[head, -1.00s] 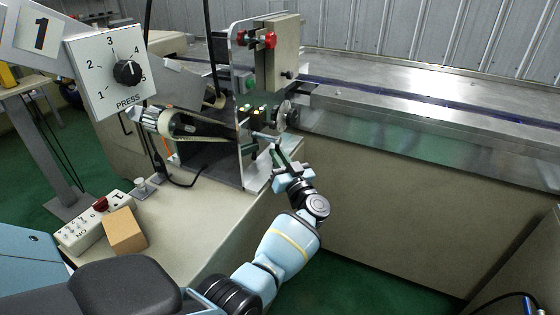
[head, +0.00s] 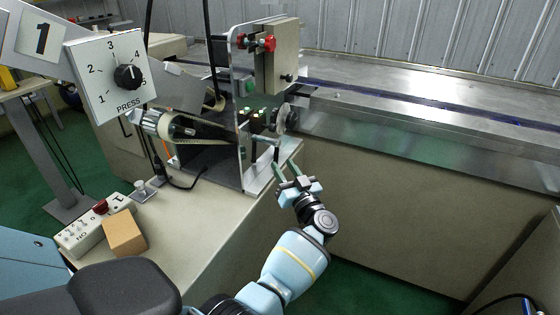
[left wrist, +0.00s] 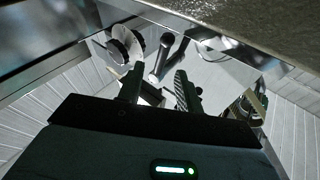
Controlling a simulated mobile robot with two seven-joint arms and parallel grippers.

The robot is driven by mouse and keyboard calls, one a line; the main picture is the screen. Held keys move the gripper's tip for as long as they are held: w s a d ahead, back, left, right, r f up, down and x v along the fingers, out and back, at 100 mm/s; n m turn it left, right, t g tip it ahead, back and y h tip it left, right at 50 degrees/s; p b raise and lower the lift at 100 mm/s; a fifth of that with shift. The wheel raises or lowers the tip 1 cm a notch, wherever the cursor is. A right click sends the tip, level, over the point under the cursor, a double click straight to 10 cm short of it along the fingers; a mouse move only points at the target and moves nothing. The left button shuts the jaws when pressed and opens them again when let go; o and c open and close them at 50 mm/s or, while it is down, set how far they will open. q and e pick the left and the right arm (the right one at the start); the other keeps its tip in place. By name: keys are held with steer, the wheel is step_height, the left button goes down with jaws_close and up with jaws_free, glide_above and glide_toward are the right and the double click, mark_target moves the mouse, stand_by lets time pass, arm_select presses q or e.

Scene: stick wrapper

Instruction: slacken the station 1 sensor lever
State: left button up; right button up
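In the left wrist view a rod with a dark end (left wrist: 160,60) lies ahead, between the lines of the two open fingers (left wrist: 158,85). I cannot tell if either finger touches it. My right gripper is out of view.
A cardboard-coloured block (head: 124,235) and a switch box (head: 95,224) lie on the bench. A steel conveyor (head: 420,130) runs right. Red knobs (head: 262,42) sit above the lever.

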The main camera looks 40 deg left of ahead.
arm_select(q)
steer(key=shift+v, duration=2)
